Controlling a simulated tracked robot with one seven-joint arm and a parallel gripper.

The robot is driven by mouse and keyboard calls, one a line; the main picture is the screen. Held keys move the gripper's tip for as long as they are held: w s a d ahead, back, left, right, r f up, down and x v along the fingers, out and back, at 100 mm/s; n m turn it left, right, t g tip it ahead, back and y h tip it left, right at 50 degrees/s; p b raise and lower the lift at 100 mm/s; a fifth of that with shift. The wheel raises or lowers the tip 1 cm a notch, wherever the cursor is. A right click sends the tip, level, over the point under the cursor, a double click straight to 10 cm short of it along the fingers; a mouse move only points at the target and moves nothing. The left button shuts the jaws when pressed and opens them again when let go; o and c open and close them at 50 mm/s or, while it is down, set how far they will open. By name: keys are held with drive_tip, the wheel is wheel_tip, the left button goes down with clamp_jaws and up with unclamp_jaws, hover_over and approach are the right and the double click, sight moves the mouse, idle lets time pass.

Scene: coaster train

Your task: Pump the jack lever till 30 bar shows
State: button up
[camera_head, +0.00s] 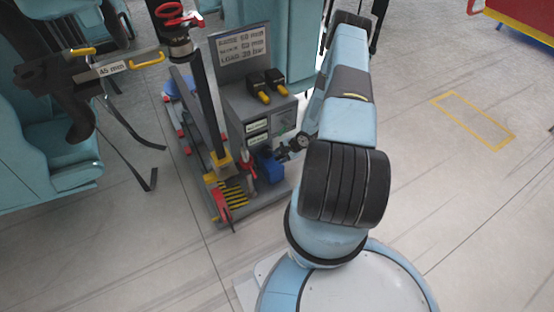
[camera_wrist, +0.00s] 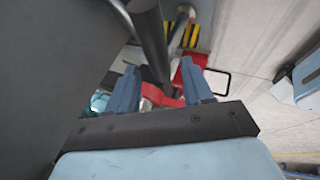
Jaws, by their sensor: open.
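My gripper (camera_wrist: 160,85) is open in the wrist view, with one blue finger on each side. A curved red part (camera_wrist: 160,97) shows between the fingers; I cannot tell whether either finger touches it. A dark round bar (camera_wrist: 150,35) runs down behind it. In the head view my gripper (camera_head: 266,167) is low beside the grey jack unit, close to a small upright red part (camera_head: 244,164), which may be the jack lever. A tall black post (camera_head: 207,105) stands left of it. The sign (camera_head: 242,44) reads "LOAD 30 bar". I cannot read any pressure value on a gauge.
The jack's base has a yellow-and-black striped plate (camera_head: 231,189) and a red pedal-like part (camera_head: 222,204). Teal seats (camera_head: 60,160) stand at left. The floor at right, with a yellow outline (camera_head: 473,120), is clear.

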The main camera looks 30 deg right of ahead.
drive_tip(key=v, duration=0.9)
drive_tip(key=shift+r, duration=0.1)
